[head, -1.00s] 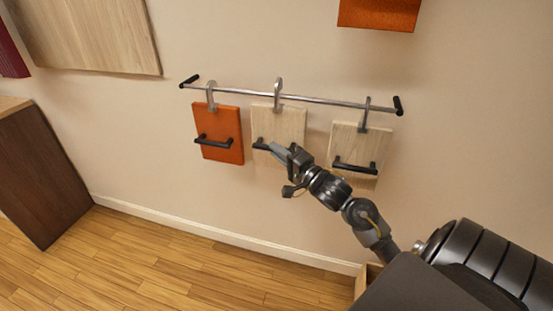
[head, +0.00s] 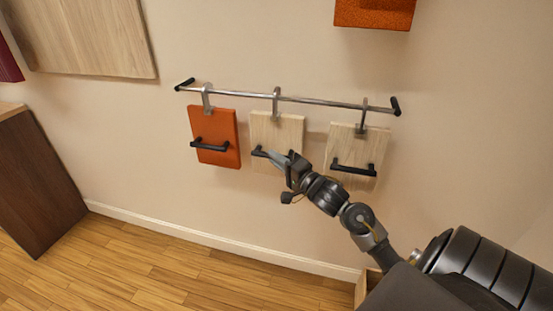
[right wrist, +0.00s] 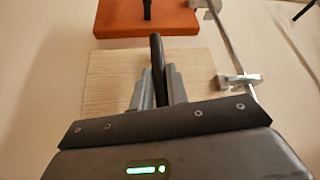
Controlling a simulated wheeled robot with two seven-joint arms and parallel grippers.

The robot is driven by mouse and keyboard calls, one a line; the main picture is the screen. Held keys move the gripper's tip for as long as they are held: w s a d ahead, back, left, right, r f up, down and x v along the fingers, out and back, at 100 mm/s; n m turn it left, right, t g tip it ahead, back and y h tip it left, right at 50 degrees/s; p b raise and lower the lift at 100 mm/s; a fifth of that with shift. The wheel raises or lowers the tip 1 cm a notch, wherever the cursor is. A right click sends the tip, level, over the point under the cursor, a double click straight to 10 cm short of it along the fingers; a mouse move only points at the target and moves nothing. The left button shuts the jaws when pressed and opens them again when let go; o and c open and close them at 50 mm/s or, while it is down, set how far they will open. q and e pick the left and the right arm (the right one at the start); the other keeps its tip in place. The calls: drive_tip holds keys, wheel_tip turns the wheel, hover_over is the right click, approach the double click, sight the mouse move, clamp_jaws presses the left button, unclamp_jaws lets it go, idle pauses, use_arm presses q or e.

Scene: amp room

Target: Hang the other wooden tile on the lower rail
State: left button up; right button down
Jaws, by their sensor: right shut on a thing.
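The lower rail (head: 330,102) is a thin metal bar on the wall. A pale wooden tile (head: 277,130) hangs down at its middle, with its grey hook (head: 276,100) at the rail; the hook appears to be over the bar, though contact is hard to tell. My right gripper (head: 278,159) is shut on this tile's black handle, also seen between the fingers in the right wrist view (right wrist: 157,65). Another wooden tile (head: 345,148) hangs from the rail to the right, with a black handle. My left gripper is not in view.
An orange tile (head: 215,128) hangs on the rail to the left. Another orange panel (head: 375,12) is above on the wall. A large wooden panel (head: 85,35) is at upper left, over a dark brown cabinet (head: 35,180). The wall below the tiles is clear.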

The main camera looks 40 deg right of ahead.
drive_tip(key=c, duration=1.3)
unclamp_jaws()
drive_tip(key=shift+r, duration=0.1)
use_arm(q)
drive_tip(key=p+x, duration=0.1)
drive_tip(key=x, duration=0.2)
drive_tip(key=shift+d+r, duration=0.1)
use_arm(e)
drive_tip(key=s+d+f, duration=0.1)
drive_tip(key=s, duration=0.9)
drive_tip(key=shift+s+f, duration=0.25)
drive_tip(key=shift+s, duration=0.15)
drive_tip(key=shift+d, duration=0.1)
